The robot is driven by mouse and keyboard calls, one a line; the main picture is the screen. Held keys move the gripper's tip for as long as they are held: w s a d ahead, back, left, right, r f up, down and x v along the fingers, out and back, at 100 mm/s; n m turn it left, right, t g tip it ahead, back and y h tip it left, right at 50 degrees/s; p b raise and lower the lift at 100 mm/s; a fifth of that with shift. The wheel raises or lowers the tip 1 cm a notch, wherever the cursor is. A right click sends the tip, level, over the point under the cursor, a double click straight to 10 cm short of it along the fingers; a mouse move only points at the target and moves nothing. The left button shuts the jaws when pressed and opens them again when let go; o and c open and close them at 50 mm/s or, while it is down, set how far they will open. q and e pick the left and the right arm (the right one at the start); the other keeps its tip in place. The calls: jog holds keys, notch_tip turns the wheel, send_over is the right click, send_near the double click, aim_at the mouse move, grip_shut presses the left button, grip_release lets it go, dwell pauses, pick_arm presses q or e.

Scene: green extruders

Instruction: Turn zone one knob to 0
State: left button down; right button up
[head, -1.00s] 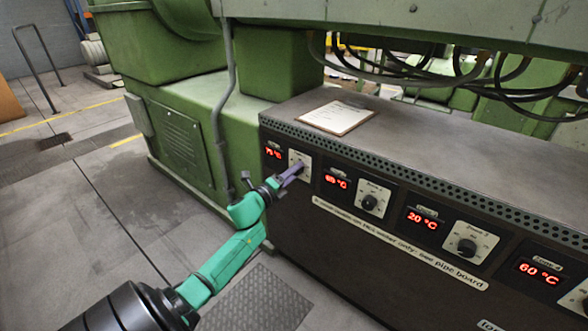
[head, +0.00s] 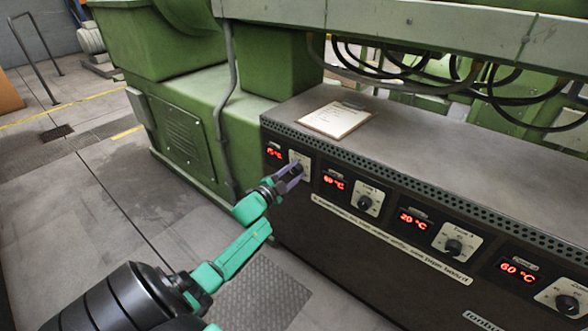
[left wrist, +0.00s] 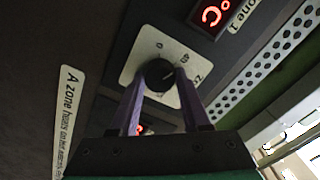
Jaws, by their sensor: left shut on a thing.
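The zone one knob (left wrist: 160,74) is a round black dial on a white plate with printed marks, seen in the left wrist view. In the head view its plate (head: 301,158) is at the left end of the control panel, with the knob mostly hidden by my fingers. My left gripper (head: 296,169) is shut on the knob, with a purple finger on each side, as the left wrist view (left wrist: 160,92) also shows. The red zone one display (head: 274,153) is beside the plate; it looks like 15 °C, but is small. My right gripper is not in view.
The zone two knob (head: 365,203), zone three knob (head: 454,247) and zone four knob (head: 567,304) sit further right on the panel, each by a red display. A clipboard (head: 336,120) lies on the cabinet top. Open floor (head: 90,210) is at the left.

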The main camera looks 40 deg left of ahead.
pick_arm(q)
jog(key=n+p, duration=0.1)
jog(key=n, duration=0.1)
jog(key=shift+n, duration=0.4)
jog(key=n+p, duration=0.1)
jog(key=n, duration=0.1)
jog(key=shift+n, duration=0.4)
jog(key=shift+n+p, duration=0.4)
jog(key=shift+n, duration=2.3)
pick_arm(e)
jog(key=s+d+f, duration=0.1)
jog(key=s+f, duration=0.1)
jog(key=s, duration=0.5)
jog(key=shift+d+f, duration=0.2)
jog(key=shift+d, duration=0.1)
pick_arm(q)
jog(key=shift+p, duration=0.3)
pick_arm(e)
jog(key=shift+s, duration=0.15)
pick_arm(q)
jog(key=shift+c, duration=1.9)
grip_release()
